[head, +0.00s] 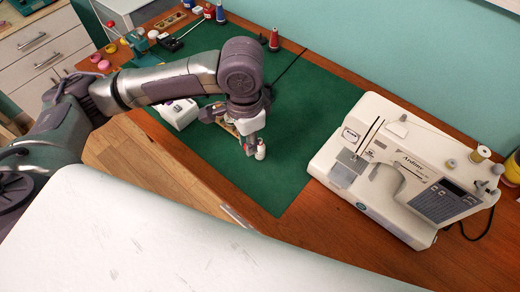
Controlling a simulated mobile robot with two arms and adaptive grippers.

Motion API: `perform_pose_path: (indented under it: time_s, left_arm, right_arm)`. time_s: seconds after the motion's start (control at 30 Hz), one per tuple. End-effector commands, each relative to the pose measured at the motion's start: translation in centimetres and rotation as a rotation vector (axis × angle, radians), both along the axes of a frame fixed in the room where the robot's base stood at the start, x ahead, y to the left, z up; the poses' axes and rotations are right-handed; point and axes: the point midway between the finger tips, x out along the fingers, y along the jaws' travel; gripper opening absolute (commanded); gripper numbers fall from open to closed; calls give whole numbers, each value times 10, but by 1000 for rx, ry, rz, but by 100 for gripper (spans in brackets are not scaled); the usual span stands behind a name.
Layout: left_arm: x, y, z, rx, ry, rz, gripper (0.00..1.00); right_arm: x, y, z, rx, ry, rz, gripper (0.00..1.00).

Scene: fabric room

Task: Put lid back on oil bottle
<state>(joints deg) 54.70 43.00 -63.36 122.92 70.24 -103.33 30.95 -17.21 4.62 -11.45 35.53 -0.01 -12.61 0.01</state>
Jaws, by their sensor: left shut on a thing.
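My left gripper (251,147) reaches down from the left arm to just above the green mat. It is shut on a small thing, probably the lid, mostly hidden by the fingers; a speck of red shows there. A small pale bottle (261,150), likely the oil bottle, stands upright on the mat right beside the fingertips. I cannot tell whether the gripper touches it. My right gripper is out of view.
The green mat (300,120) is clear to the right of the gripper. A white sewing machine (400,165) stands further right. A white box (180,112) and a wooden holder (229,127) are left of the gripper. Thread spools (274,40) stand at the back.

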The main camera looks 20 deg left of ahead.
Motion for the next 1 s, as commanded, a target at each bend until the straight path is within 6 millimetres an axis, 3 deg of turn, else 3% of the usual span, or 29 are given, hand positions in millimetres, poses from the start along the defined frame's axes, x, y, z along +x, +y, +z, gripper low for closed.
perform_pose_path:
  time_s: [0.1, 0.3, 0.7, 0.97, 1.0]
  left_arm:
    - [-5, 17, 12, 10, -4, 291, 10]
    - [-12, 34, 25, 19, -8, 613, 10]
    - [-14, 37, 28, 21, -9, 712, 10]
    - [-14, 37, 28, 21, -9, 710, 10]
    - [-14, 37, 28, 21, -9, 710, 10]
  right_arm:
    - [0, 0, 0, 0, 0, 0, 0]
    - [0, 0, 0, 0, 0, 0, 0]
    - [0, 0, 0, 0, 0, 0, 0]
    - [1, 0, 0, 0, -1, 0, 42]
    - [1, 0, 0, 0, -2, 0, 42]
